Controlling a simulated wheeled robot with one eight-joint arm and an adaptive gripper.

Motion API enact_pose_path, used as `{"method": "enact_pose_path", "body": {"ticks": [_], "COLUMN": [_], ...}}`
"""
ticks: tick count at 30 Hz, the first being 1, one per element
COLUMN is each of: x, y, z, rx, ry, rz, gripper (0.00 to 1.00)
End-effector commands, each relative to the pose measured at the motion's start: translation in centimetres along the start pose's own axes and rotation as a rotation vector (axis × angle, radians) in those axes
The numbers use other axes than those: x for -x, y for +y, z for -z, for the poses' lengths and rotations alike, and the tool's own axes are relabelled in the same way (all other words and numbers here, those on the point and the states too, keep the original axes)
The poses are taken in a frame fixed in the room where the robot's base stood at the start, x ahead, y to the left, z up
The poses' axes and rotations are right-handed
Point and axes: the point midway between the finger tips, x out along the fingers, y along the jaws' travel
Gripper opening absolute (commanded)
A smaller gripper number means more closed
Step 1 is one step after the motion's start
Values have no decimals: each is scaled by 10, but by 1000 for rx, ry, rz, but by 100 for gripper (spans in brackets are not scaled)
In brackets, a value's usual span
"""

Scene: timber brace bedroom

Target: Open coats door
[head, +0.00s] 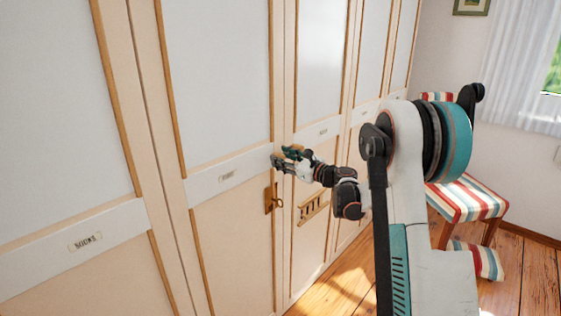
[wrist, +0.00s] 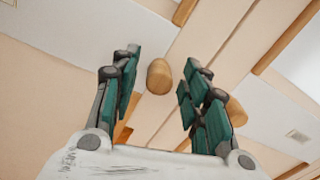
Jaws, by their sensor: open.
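A row of cream wardrobe doors with white panels fills the left of the head view. The small labels on the middle door (head: 227,176) and the door right of it (head: 323,131) are too small to read, so I cannot tell which is the coats door. My gripper (head: 278,158) is at the seam between these two doors, at label height. In the wrist view my gripper (wrist: 160,72) is open, with a round wooden knob (wrist: 159,77) showing between its fingers. I cannot tell whether they touch it. A second knob (wrist: 237,112) is partly hidden behind the right finger.
A lock plate with a key (head: 271,200) is below my gripper. The left door has a label (head: 85,241) that seems to read BOOKS. A striped chair (head: 468,199) stands at the right. Wooden floor (head: 340,290) shows before the doors.

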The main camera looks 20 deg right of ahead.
Motion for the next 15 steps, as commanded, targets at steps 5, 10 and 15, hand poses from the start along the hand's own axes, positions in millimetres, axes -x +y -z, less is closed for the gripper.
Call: {"method": "enact_pose_path", "body": {"ticks": [5,10,15], "x": [-12,-14,-14], "y": [0,0,0], "z": [0,0,0], "rx": [0,0,0], "ry": [0,0,0], "rz": [-1,0,0], "gripper": [42,42,35]}}
